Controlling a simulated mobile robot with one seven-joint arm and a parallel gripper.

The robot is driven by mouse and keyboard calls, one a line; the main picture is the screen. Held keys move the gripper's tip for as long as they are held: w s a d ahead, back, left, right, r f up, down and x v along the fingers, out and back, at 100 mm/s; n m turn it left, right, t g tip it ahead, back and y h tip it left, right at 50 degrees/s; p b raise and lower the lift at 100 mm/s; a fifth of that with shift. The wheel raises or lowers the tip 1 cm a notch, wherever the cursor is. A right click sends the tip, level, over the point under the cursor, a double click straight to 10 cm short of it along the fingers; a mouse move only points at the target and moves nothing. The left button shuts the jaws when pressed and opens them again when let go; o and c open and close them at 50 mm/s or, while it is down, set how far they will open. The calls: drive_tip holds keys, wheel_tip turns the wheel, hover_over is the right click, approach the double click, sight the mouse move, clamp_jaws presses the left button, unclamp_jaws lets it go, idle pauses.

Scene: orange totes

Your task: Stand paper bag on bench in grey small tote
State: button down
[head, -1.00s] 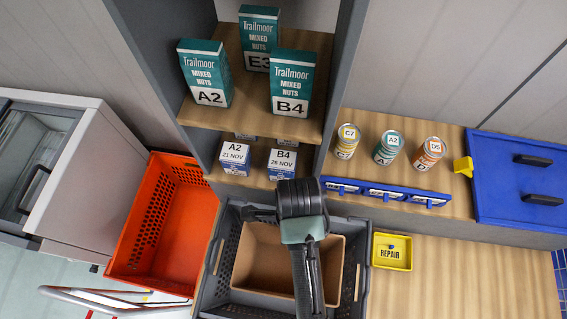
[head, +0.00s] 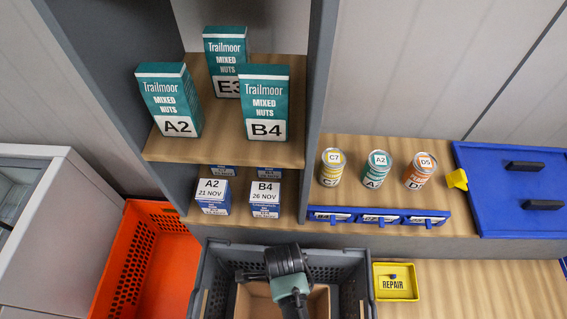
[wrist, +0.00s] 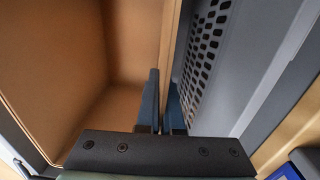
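The brown, open-topped paper bag (head: 254,302) is upright inside the grey small tote (head: 352,275), with its rim below the tote's top edge. The bottom of the picture cuts off both, and I cannot see whether the bag touches the tote floor. In the wrist view, the bag's inside (wrist: 60,60) is on the left and the perforated tote wall (wrist: 207,40) on the right. My gripper (wrist: 164,98) is shut on the bag's side wall, one finger inside and one outside. In the head view, my wrist (head: 287,262) hides part of the bag and the fingertips.
An orange crate (head: 155,262) stands left of the tote. The shelf above holds green nut cartons (head: 265,103) and small white-blue boxes (head: 265,198). Cans (head: 377,170), a blue label rail (head: 380,217), a blue lidded bin (head: 510,190) and a yellow REPAIR tray (head: 396,283) are to the right.

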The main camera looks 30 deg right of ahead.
drive_tip(key=shift+f, duration=1.7)
drive_tip(key=shift+f, duration=0.2)
drive_tip(key=c, duration=1.1)
unclamp_jaws()
drive_tip(key=shift+r, duration=0.2)
drive_tip(key=r, duration=1.2)
drive_tip(key=shift+w+d, duration=0.1)
drive_tip(key=shift+w, duration=0.1)
drive_tip(key=shift+s, duration=0.1)
